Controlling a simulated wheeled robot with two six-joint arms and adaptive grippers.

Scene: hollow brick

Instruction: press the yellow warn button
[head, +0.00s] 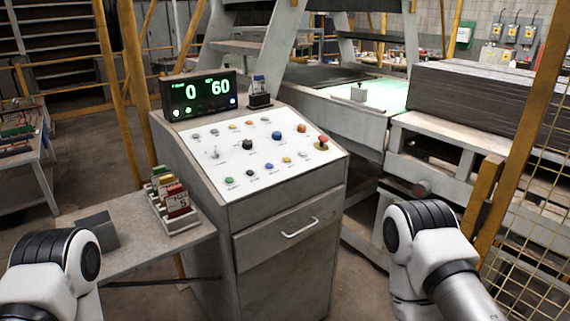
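A grey console with a sloping white control panel (290,178) stands in the middle of the head view. A small yellow button (287,159) sits in the panel's lower row, right of a blue one. Another small yellow-orange button (234,126) is in the upper row. The labels are too small to read, so I cannot tell which is marked warn. Both buttons are uncovered, with nothing touching them. Links of my two arms show at the lower left and lower right corners, clear of the panel. Neither gripper is in view.
A red mushroom button (322,142) stands up at the panel's right edge. A black display (199,94) reading 0 and 60 stands behind the panel. A side shelf (150,255) at left holds a rack of cards (172,200) and a grey block (97,230). A mesh fence is at right.

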